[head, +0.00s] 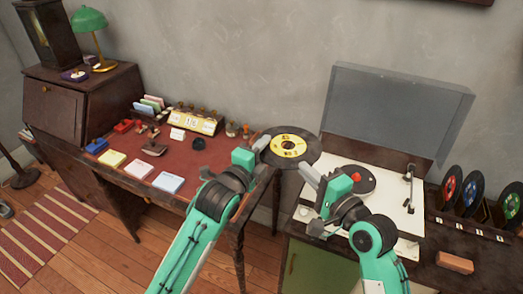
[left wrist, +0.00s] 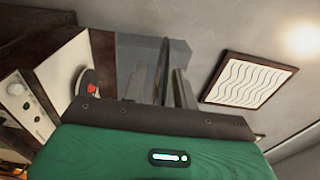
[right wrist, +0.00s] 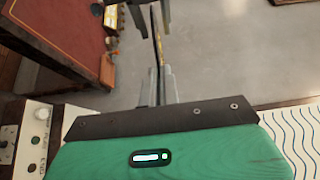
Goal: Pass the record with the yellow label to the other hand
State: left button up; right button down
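The record with the yellow label (head: 292,141) is a black disc held in the air between my two grippers, over the gap between the red-topped desk and the record-player cabinet. My left gripper (head: 263,144) is shut on its left edge. My right gripper (head: 309,172) is at its lower right edge, its fingers apart on either side of the disc. In the right wrist view the record (right wrist: 156,40) shows nearly edge-on, and the left gripper's fingers (right wrist: 152,14) are beyond it.
A record player (head: 400,212) with a raised grey lid (head: 395,112) stands under my right arm. Several labelled records (head: 453,187) stand in a rack at the right. The desk (head: 220,172) carries cards, stamps and a calendar. A brown block (head: 455,262) lies on the cabinet.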

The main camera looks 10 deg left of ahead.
pick_arm(q)
grip_shut()
pick_arm(e)
jog(key=c, duration=1.6)
grip_release()
